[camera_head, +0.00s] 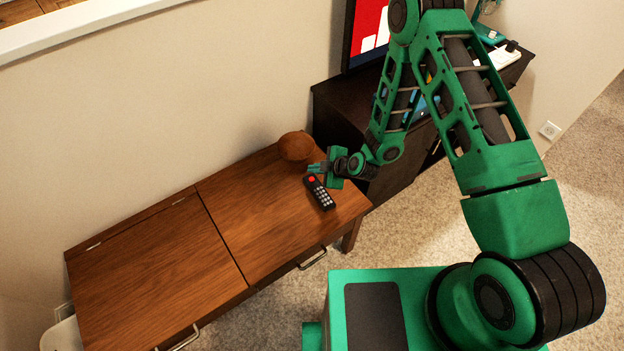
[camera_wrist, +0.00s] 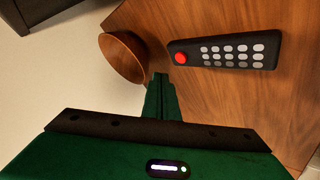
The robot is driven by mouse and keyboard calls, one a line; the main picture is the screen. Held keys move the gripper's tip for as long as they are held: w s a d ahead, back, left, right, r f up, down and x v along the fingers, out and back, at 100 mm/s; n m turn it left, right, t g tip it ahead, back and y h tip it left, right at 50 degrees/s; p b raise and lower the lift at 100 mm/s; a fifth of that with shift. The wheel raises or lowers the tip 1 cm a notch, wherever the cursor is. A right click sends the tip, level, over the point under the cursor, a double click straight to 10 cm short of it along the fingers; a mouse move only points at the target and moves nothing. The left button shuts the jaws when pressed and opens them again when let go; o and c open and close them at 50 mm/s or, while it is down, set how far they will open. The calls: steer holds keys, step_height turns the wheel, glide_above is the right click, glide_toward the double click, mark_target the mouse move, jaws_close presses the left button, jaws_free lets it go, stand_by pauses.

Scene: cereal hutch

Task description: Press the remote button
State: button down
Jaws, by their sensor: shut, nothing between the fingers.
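The black remote (camera_head: 321,195) lies on the right part of the wooden table, with a red button (camera_head: 312,179) at its far end and several pale keys. In the wrist view the remote (camera_wrist: 225,54) is at the upper right, its red button (camera_wrist: 181,58) at its left end. My green gripper (camera_head: 313,168) is shut and empty, just past the red-button end of the remote. In the wrist view its closed fingertips (camera_wrist: 160,78) point toward the table, a little below and left of the button. I cannot tell whether they touch anything.
A brown wooden bowl (camera_head: 296,146) stands on the table (camera_head: 180,260) close to my gripper; it also shows in the wrist view (camera_wrist: 122,58). A dark cabinet (camera_head: 345,110) with a screen (camera_head: 370,35) is behind. The table's left part is clear.

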steer(key=shift+r, duration=1.15)
steer(key=w+d+r+m+g+h, duration=0.1)
steer(key=d+r+m+h, duration=0.3)
steer(key=d+r, duration=1.1)
steer(key=s+d+r+m+g+h, duration=0.2)
steer(key=s+d+r+m, duration=0.45)
steer(key=d+r, duration=0.55)
steer(key=s+d+r+m+g+h, duration=0.1)
steer(key=s+d+r+m, duration=0.3)
steer(key=s, duration=0.3)
steer(key=s+d+r+m+g, duration=0.1)
steer(key=s+d+r+m, duration=0.25)
steer(key=s+d, duration=0.3)
steer(key=s+r+m, duration=0.2)
steer(key=s+m, duration=0.1)
steer(key=s, duration=0.5)
steer(key=s+d+r+m+g, duration=0.1)
steer(key=s+r+m, duration=0.2)
steer(key=s, duration=0.5)
steer(key=shift+d+r+m+y, duration=0.15)
steer(key=shift+r+m+y, duration=0.05)
steer(key=shift+m+y, duration=0.1)
